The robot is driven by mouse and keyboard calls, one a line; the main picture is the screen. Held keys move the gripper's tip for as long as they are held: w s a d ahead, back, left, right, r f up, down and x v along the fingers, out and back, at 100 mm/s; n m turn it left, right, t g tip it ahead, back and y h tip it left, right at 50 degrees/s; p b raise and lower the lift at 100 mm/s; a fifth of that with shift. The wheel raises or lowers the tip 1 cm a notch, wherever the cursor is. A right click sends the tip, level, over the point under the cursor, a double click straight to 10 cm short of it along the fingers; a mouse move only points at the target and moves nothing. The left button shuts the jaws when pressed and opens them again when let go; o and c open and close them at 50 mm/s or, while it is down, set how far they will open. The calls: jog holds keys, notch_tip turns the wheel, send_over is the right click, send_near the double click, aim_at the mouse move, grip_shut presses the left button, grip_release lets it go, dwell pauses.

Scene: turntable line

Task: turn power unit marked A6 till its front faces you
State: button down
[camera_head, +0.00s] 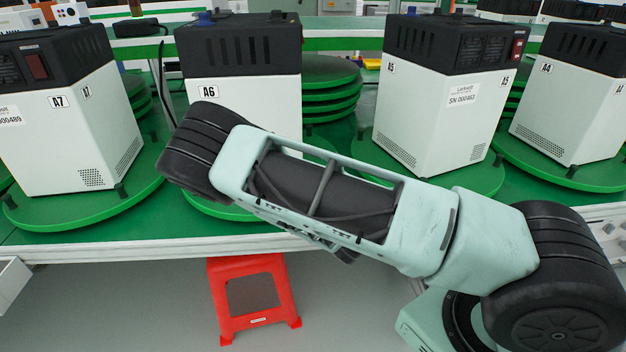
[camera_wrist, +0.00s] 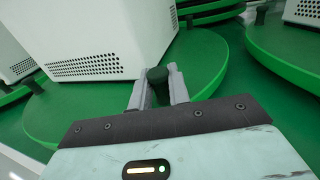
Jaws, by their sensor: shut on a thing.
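The power unit marked A6 (camera_head: 240,95) is a white box with a black top, standing on a green turntable (camera_head: 205,208) in the head view. A nearly plain white face with the A6 label at its upper left faces me; no red switch shows on it. My arm covers its lower part. In the wrist view the unit (camera_wrist: 95,35) shows a perforated vent low on one side, and the turntable (camera_wrist: 205,65) lies under it. My gripper (camera_wrist: 158,90) is shut on a dark peg (camera_wrist: 157,76) at the turntable's rim. In the head view my arm hides the fingers.
Unit A7 (camera_head: 60,130) stands on its turntable at left; units A5 (camera_head: 435,115) and A4 (camera_head: 570,105) stand at right. Neighbouring turntables sit close by. Spare green discs (camera_head: 330,85) are stacked behind A6. A red stool (camera_head: 250,265) stands below the bench edge.

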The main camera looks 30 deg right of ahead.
jog(key=shift+w+d, duration=0.1)
jog(key=shift+d, duration=0.05)
dwell(0.3)
jog(key=c, duration=1.4)
grip_release()
jog(key=shift+p+v, duration=2.7)
jog(key=shift+v, duration=6)
jog(key=shift+d, duration=0.15)
